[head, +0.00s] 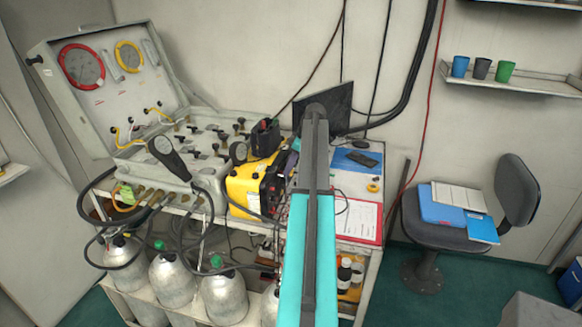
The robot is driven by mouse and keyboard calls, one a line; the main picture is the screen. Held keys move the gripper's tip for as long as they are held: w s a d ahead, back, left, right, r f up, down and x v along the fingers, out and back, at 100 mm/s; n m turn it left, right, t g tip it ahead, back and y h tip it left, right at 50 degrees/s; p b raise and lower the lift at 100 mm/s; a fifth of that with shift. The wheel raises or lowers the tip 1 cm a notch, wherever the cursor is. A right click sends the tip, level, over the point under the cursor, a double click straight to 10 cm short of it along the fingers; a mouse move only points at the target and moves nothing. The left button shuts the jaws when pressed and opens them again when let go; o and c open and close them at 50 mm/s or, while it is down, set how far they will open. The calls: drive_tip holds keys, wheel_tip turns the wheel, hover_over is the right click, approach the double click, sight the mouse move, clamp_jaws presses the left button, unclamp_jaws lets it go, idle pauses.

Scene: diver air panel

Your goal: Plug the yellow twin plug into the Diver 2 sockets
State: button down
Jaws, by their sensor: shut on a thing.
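My teal and dark grey arm rises through the middle of the head view and covers part of the bench. I cannot make out my gripper's fingers or what is between them. The yellow twin plug cannot be picked out. The air panel (150,172) is an open grey case at the left, with several black knobs on its top.
A yellow and black box (246,181) stands right of the panel, close to my arm. A dark monitor (338,106) and a red-edged sheet (357,219) are on the bench. Hoses run down to several grey cylinders (171,281). A chair (445,232) stands at right.

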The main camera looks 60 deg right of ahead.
drive_tip(key=shift+w+a+r, duration=0.15)
drive_tip(key=shift+w+a, duration=0.1)
drive_tip(key=shift+w, duration=0.4)
drive_tip(key=c, duration=1.3)
unclamp_jaws()
drive_tip(key=shift+w, duration=0.2)
drive_tip(key=shift+c, duration=0.2)
drive_tip(key=shift+s+d, duration=0.1)
drive_tip(key=shift+s, duration=0.1)
drive_tip(key=shift+s+d+r+b, duration=0.1)
drive_tip(key=shift+s+r+b, duration=0.2)
drive_tip(key=shift+r, duration=0.1)
drive_tip(key=b+v, duration=0.3)
drive_tip(key=v, duration=0.9)
drive_tip(key=shift+r+b, duration=0.25)
drive_tip(key=shift+b, duration=0.05)
drive_tip(key=shift+s+d+r, duration=0.1)
